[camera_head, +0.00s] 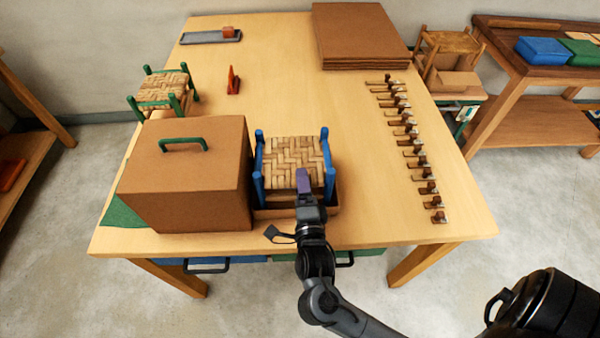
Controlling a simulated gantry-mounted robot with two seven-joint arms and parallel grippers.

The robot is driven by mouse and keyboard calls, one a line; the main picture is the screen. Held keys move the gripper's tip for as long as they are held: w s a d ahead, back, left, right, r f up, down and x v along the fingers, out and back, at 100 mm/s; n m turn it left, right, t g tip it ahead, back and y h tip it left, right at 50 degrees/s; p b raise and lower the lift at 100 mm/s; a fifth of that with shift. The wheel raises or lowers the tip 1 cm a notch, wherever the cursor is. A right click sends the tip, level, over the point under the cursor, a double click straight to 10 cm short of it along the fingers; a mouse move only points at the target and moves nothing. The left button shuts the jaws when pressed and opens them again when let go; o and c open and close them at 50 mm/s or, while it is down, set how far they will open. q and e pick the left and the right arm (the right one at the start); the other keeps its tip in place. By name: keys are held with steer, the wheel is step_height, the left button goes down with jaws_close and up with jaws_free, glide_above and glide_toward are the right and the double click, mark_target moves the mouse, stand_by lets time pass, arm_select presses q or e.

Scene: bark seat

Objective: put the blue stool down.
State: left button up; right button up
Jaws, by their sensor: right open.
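The blue stool (293,150) has blue posts and a woven bark seat. It stands upright in a low brown wooden tray (265,213) near the front of the table, just right of a large brown box. My right gripper (304,182) reaches in from the front, at the near edge of the stool's seat. It is open, and its purple-tinted fingertips overlap the seat edge in the picture. I cannot tell whether they touch it. The arm hides part of the stool's near side and the tray. My left gripper is not in view.
The brown box (185,185) with a green handle stands close to the stool's left. A green stool (163,92) is behind it. A row of small wooden pieces (412,140) lies along the right side. Brown boards (358,30) are stacked at the back. The table's middle is clear.

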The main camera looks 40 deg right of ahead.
steer(key=s+a+f+n+g+y, duration=0.1)
steer(key=s+a+f+n+y, duration=0.1)
steer(key=n+y, duration=0.1)
steer(key=s+a+f+n+g+y, duration=0.1)
steer(key=a+f+n+y, duration=0.1)
steer(key=n, duration=0.4)
steer(key=s+a+f+n+g+y, duration=0.1)
steer(key=s+a+f+n+y, duration=0.1)
steer(key=a+f+n+y, duration=0.1)
steer(key=shift+s+a+n+y, duration=0.35)
steer(key=shift+a+n+y, duration=0.35)
steer(key=shift+n, duration=0.3)
steer(key=s+d+f+n+g, duration=0.1)
steer(key=s+f+n+g, duration=0.1)
steer(key=s+n+g, duration=0.2)
steer(key=s+f+n+g, duration=0.2)
steer(key=s+n+g, duration=0.2)
steer(key=s+n, duration=0.4)
steer(key=shift+s+d+f+n+y, duration=0.35)
steer(key=shift+d+n+y, duration=0.05)
